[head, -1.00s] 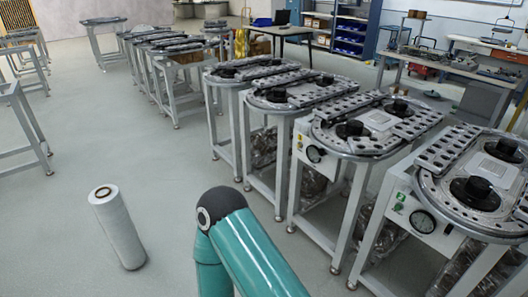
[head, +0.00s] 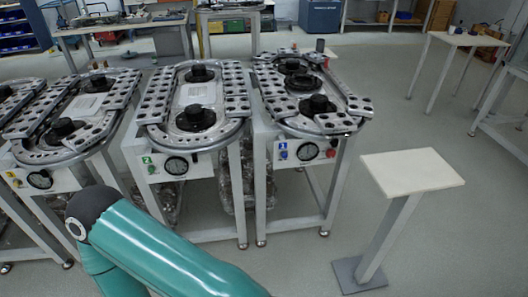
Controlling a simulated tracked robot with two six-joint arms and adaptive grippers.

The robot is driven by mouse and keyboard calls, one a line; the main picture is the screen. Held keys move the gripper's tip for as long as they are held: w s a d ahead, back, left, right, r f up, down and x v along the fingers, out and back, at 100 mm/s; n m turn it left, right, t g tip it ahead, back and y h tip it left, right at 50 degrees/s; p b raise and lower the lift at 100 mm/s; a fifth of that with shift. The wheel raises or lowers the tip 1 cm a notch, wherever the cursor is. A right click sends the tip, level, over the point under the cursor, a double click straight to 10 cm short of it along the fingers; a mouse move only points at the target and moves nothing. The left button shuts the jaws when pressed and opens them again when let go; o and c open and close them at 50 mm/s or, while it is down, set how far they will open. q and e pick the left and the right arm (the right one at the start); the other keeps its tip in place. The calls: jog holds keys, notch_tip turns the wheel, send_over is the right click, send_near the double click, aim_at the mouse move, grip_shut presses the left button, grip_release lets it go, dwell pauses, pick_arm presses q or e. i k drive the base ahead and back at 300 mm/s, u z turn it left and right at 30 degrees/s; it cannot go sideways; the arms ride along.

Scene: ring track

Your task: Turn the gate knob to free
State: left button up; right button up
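Oval ring-track stations stand in a row. The rightmost station's front panel (head: 318,147) bears a blue tag (head: 283,147), a round black dial (head: 306,152) and a red button (head: 331,153). The station left of it has a green tag (head: 147,160) and a similar dial (head: 176,166). A third dial (head: 40,179) shows at the far left with a yellow tag. I cannot tell which part is the gate knob or how it is set. A teal link of my arm crosses the lower left. Neither gripper is in view.
A small pale-topped pedestal (head: 411,171) stands right of the rightmost station. Free floor (head: 390,110) lies behind it. Workbenches (head: 130,28) and a blue cabinet (head: 320,15) are at the back. A pale table (head: 462,38) stands at the back right.

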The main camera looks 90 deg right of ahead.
aim_at(331, 153)
jog(key=u, duration=0.95)
jog(key=i, duration=0.1)
jog(key=z, duration=2.5)
jog(key=i, duration=0.3)
jog(key=z, duration=2.2)
jog(key=k, duration=0.5)
jog(key=z, duration=0.4)
jog(key=i, duration=1.55)
jog(key=u, duration=0.45)
